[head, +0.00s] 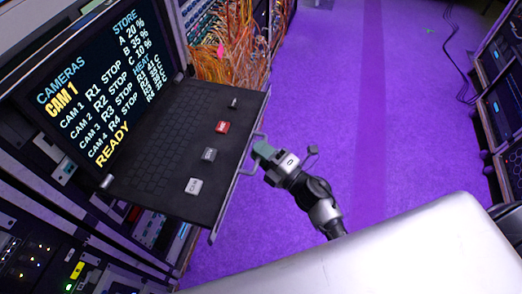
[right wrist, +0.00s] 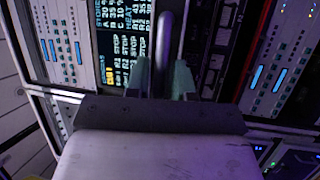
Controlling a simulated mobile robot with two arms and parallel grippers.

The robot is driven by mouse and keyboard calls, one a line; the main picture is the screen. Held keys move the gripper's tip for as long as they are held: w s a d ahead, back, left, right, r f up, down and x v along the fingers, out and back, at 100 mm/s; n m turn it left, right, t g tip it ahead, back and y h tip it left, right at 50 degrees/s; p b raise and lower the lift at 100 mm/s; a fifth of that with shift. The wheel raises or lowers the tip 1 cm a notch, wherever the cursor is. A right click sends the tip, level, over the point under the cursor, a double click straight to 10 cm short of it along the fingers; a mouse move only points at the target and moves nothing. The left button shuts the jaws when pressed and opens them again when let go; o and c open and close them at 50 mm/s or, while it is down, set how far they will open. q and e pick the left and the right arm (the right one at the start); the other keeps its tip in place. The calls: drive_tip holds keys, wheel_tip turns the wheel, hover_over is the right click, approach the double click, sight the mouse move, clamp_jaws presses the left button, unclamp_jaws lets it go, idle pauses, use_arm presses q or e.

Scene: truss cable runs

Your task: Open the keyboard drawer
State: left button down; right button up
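The keyboard drawer (head: 165,150) is out from the rack, with a black keyboard and several button blocks on top. Its screen (head: 98,80) stands tilted up behind the keyboard. A grey bar handle (head: 246,168) runs along the drawer's front edge; it also shows in the right wrist view (right wrist: 163,45). My right gripper (head: 262,151) is at this handle, its greenish fingertips beside the bar. In the right wrist view the fingers (right wrist: 160,82) stand apart, with the bar between them; firm contact on both sides does not show. My left gripper is not in view.
Rack units with small lights (head: 75,270) lie below the drawer. Orange cables (head: 228,50) fill the rack behind it.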

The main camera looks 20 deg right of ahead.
clamp_jaws()
drive_tip(key=s+d, duration=0.2)
drive_tip(key=d, duration=0.1)
drive_tip(key=s+d, duration=0.1)
drive_tip(key=shift+d, duration=0.15)
drive_tip(key=shift+o, duration=1.6)
unclamp_jaws()
drive_tip(key=shift+w+a, duration=0.15)
drive_tip(key=shift+a, duration=0.05)
